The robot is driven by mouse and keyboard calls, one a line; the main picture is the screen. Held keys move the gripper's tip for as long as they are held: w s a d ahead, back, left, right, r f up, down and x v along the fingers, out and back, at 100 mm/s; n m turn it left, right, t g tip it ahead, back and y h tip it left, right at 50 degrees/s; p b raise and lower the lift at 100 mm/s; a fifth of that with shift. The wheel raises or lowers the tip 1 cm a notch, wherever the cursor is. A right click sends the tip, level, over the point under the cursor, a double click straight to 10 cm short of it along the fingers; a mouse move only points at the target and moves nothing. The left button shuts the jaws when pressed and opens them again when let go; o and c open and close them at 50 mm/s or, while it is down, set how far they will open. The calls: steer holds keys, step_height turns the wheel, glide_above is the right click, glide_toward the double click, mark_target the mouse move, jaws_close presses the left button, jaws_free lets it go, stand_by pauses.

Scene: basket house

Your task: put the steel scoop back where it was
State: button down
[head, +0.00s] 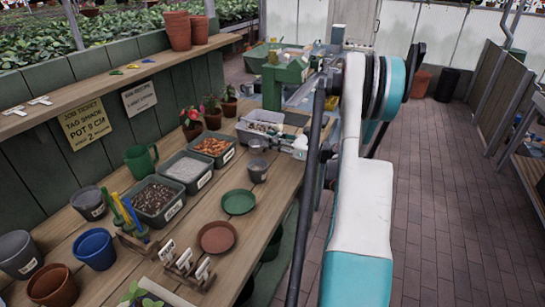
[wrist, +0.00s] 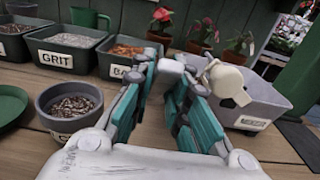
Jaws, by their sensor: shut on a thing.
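My gripper (wrist: 172,90) has teal fingers, shut on a pale, smooth thing that I take for the steel scoop (wrist: 229,82). One blocky part of it shows between the fingertips and a rounded part sticks out beside the right finger. It is held above the bench, in front of the grey tote (wrist: 262,100). In the head view my arm partly hides the gripper, near the right edge of the potting bench (head: 205,208). A grey pot of soil mix (wrist: 70,105) stands left of the gripper; it also shows in the head view (head: 258,172).
A grit bin (wrist: 65,48) and an orange-brown bark bin (wrist: 125,52) stand behind the pot, beside a dark soil bin (head: 160,200). Potted red flowers (wrist: 203,30) stand by the wall. Green (head: 239,202) and brown (head: 217,237) saucers lie in front. The paved aisle (head: 440,200) is clear.

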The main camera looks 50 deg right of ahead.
mark_target(262, 149)
steer(key=shift+f+b, duration=0.75)
steer(key=shift+f, duration=1.8)
steer(key=shift+f, duration=0.1)
steer(key=c, duration=1.6)
jaws_free()
steer(key=shift+o, duration=0.2)
steer(key=shift+s+r, duration=0.1)
steer(key=shift+r, duration=0.1)
steer(key=p+v, duration=0.2)
steer(key=v, duration=0.9)
steer(key=shift+s+d+p, duration=0.1)
steer(key=shift+s+p, duration=0.3)
